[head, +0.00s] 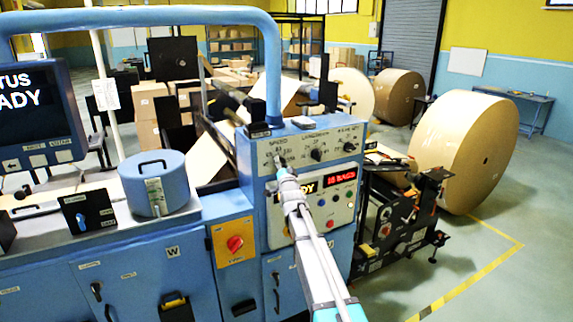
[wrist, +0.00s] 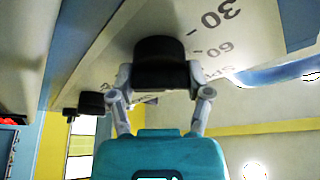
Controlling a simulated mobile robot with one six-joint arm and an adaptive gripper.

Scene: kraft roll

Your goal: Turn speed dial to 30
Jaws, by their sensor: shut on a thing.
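The speed dial is a black knob (wrist: 160,58) on a pale panel in the wrist view, with "30", "60" and part of the word "SPEED" printed beside it. My gripper (wrist: 161,78) has one finger on each side of the knob and is shut on it. In the head view my gripper (head: 281,168) reaches up to the left end of the blue machine's upper control panel (head: 330,150), under the "SPEED" label. My gripper covers most of the dial there. I cannot tell which number the dial points to.
Two more black knobs (head: 317,154) sit right of the speed dial. Below are a red display (head: 342,178) and small buttons. A blue pipe (head: 272,70) rises behind the panel. Large kraft rolls (head: 450,150) stand at the right. The floor at front right is clear.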

